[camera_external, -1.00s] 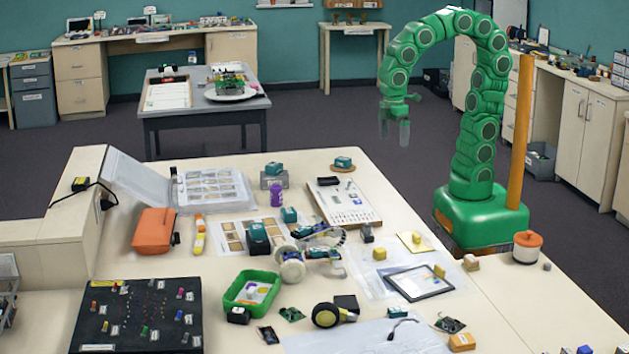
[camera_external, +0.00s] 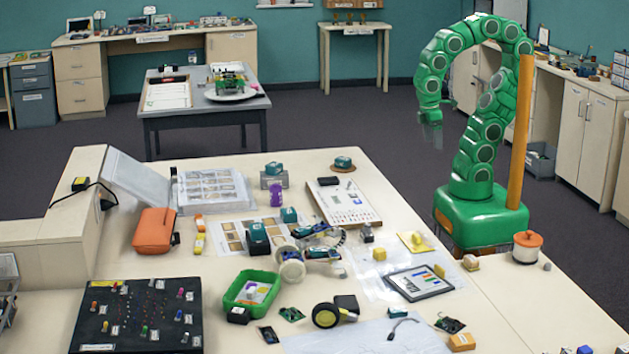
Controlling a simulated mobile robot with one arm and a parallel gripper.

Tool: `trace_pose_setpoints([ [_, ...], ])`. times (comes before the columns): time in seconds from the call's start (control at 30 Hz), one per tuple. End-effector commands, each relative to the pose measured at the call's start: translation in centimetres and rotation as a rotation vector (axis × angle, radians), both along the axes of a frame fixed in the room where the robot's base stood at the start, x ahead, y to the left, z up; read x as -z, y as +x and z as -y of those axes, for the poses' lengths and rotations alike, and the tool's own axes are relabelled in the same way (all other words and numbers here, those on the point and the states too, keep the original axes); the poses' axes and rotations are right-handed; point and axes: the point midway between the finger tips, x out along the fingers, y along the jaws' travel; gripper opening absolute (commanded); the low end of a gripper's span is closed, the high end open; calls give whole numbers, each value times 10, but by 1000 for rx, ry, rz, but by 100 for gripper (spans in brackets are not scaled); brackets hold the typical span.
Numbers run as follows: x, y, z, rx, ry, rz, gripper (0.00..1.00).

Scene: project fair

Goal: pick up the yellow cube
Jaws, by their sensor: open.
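Several small yellow blocks are on the right part of the big table, and I cannot tell which one the task means. One yellow cube (camera_external: 380,254) sits on a clear sheet. Another yellow block (camera_external: 417,238) sits on a flat yellow square, and a third yellow block (camera_external: 440,271) stands at the edge of the tablet. A yellow-orange block (camera_external: 461,342) lies near the front.
The tablet (camera_external: 420,283), a white board with small parts (camera_external: 345,206) and a green tray (camera_external: 251,291) lie on the table. A tan block (camera_external: 470,262) and an orange-lidded jar (camera_external: 527,247) are near my base. An orange post (camera_external: 519,150) stands beside my arm.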

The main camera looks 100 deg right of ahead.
Motion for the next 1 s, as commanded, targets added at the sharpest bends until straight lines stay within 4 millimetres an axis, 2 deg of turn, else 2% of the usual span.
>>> trace_pose_setpoints([
  [0.03, 0, 0, 0, 0, 0, 0, 79],
  [0.13, 0, 0, 0, -1, 0, 0, 64],
  [0.17, 0, 0, 0, -1, 0, 0, 62],
  [0.43, 0, 2, 1, -2, -2, 3, 62],
  [0.53, -3, 15, 7, -16, -17, 28, 62],
  [0.57, -4, 23, 11, -23, -27, 43, 62],
  [0.67, -14, 62, 29, -65, -74, 125, 62],
  [0.9, -44, 170, 83, -232, -257, 313, 62],
  [1.0, -49, 205, 97, -326, -348, 342, 62],
])
